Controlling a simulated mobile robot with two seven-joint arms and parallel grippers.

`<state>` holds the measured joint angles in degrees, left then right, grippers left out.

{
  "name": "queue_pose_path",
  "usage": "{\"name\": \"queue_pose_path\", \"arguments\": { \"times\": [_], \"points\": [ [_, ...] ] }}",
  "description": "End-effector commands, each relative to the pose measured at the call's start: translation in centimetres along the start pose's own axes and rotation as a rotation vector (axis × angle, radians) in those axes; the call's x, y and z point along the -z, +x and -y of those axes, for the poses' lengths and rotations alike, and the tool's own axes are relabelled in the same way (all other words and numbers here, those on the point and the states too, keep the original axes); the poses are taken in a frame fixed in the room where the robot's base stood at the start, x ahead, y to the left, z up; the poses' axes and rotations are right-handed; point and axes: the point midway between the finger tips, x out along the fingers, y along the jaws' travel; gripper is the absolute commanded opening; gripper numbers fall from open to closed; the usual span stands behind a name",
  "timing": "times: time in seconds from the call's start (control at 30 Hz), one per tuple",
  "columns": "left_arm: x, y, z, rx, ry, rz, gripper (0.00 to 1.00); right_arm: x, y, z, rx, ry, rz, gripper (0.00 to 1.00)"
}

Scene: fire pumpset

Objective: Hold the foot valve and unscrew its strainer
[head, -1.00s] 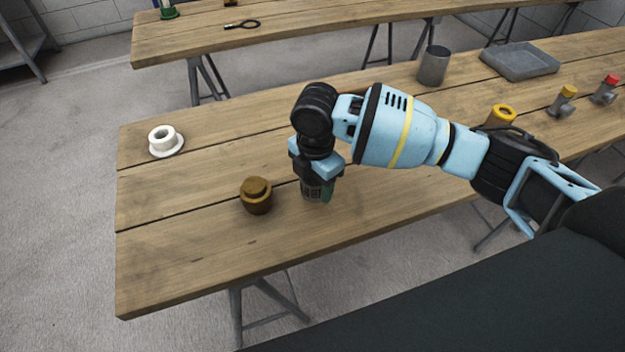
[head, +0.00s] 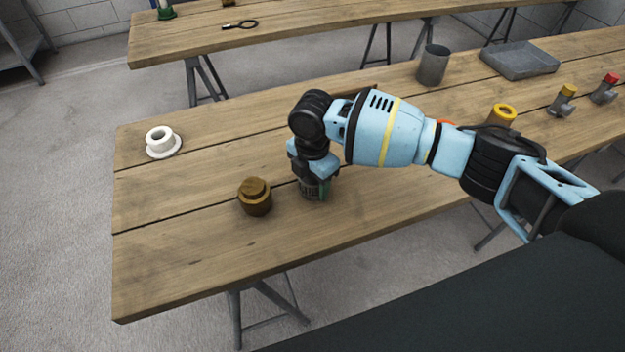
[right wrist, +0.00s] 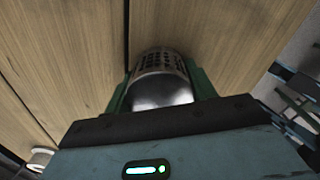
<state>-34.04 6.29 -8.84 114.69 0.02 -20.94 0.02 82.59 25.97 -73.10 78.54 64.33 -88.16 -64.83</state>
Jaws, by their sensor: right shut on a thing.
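A perforated metal strainer (head: 312,192) is between the fingers of my right gripper (head: 316,186), low at the table. In the right wrist view the silver strainer (right wrist: 161,80) lies between two green fingers (right wrist: 160,95) that are shut on it. A brown, brass-like stepped round piece (head: 255,197), possibly the foot valve body, stands upright on the table just left of the gripper, apart from it. I cannot tell whether the strainer touches the table. My left gripper is not in view.
A white flanged ring (head: 162,142) lies at the table's left end. A grey cup (head: 433,66), a grey tray (head: 519,60), a yellow ring (head: 502,116) and valve-like pieces (head: 563,99) stand to the right. The table's front left is clear.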

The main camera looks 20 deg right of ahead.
Motion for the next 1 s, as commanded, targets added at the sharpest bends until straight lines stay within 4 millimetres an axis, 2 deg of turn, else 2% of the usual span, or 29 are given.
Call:
{"name": "queue_pose_path", "arguments": {
  "times": [0.23, 0.27, 0.4, 0.77, 0.87, 1.0],
  "points": [
    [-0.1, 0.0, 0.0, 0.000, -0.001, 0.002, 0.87, 0.0, 0.4, 0.0, 0.000, 0.001, -0.001, 0.28],
    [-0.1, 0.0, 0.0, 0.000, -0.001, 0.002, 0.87, 0.0, 0.3, 0.0, 0.000, 0.000, 0.000, 0.59],
    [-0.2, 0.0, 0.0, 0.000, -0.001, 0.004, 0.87, 0.0, 0.3, 0.0, 0.000, 0.001, 0.000, 0.77],
    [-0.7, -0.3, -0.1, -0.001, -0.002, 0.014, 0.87, -0.1, -0.2, 0.0, -0.002, 0.000, 0.001, 0.77],
    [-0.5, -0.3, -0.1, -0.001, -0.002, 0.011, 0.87, -0.1, -1.3, -0.1, -0.004, 0.001, 0.001, 0.77],
    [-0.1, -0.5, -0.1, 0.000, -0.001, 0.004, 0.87, -0.1, -3.9, -0.1, -0.005, 0.000, 0.001, 0.77]
  ]
}}
